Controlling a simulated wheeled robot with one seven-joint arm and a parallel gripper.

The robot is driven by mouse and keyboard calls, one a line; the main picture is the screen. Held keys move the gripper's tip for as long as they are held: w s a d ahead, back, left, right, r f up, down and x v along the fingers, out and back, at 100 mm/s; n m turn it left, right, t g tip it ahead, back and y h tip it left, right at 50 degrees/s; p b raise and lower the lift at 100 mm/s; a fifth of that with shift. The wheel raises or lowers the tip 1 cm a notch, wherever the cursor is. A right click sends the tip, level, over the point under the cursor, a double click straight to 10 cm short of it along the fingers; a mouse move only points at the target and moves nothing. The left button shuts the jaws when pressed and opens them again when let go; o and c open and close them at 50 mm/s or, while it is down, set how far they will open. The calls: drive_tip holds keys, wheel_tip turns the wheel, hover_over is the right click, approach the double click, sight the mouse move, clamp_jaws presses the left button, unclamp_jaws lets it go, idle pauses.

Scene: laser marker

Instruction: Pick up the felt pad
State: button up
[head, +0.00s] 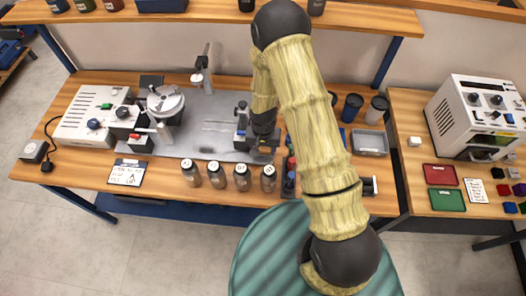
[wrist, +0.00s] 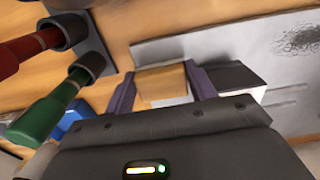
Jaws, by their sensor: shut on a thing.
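My gripper (wrist: 161,84) shows in the wrist view with its two purple fingers on either side of a small block, tan on one face and whitish on another. I take this block to be the felt pad (wrist: 162,80); the fingers are shut on it. In the head view my gripper (head: 262,145) is low over the right end of the grey metal plate (head: 205,142), largely hidden by my arm. The pad cannot be made out there. Whether it touches the surface below is unclear.
Red (wrist: 22,52) and green (wrist: 50,112) handled tools stand in dark holders close to my gripper. Several lidded jars (head: 242,177) line the plate's front edge. A small stand (head: 242,120) is just left of my gripper. A grey tray (head: 370,142) lies right of my arm.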

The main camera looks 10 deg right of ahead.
sight(263, 149)
wheel_tip(263, 149, up, 8)
drive_tip(key=shift+f+b, duration=0.1)
drive_tip(key=shift+b, duration=0.6)
